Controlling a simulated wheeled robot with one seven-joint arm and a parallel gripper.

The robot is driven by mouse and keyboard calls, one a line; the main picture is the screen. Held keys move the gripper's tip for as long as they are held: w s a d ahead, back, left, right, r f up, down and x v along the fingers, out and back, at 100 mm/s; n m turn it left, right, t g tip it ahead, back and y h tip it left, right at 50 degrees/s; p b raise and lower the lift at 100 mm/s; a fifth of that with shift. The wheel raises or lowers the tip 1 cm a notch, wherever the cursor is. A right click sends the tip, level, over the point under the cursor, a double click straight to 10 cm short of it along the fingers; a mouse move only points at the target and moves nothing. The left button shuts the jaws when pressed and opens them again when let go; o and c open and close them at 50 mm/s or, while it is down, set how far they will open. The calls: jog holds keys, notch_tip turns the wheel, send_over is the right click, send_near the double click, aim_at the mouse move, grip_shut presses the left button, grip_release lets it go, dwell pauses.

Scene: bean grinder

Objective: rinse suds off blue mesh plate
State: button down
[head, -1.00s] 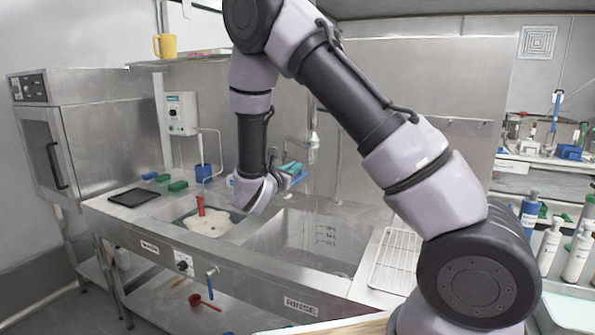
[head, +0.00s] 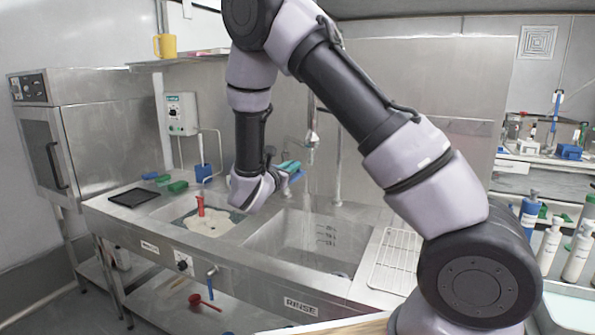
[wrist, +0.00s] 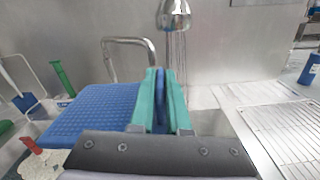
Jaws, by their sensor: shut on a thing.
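My gripper (wrist: 158,120) is shut on the blue mesh plate (wrist: 92,108), its teal-padded fingers pinching the plate's edge. The plate spreads to the left of the fingers in the wrist view, and no suds can be made out on it. In the head view my gripper (head: 287,169) is above the divide between the two basins, with most of the plate hidden behind my wrist. The tap head (wrist: 174,16) runs thin streams of water just behind and right of the fingers. It also shows in the head view (head: 311,138), above the rinse basin (head: 308,240).
The left basin holds whitish suds (head: 208,224) and a red-handled tool (head: 200,205). A wire drying rack (head: 396,262) lies right of the rinse basin. A black tray (head: 131,197) and green and blue pads sit on the left counter.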

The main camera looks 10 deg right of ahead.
jog(key=shift+s+a+r, duration=0.3)
jog(key=shift+a+r, duration=0.3)
jog(key=shift+a, duration=0.05)
jog(key=shift+s+a+r, duration=0.3)
jog(key=shift+a+r, duration=0.25)
jog(key=shift+a, duration=0.1)
jog(key=shift+s+a+r, duration=0.3)
jog(key=shift+a+r, duration=0.3)
jog(key=shift+a, duration=0.05)
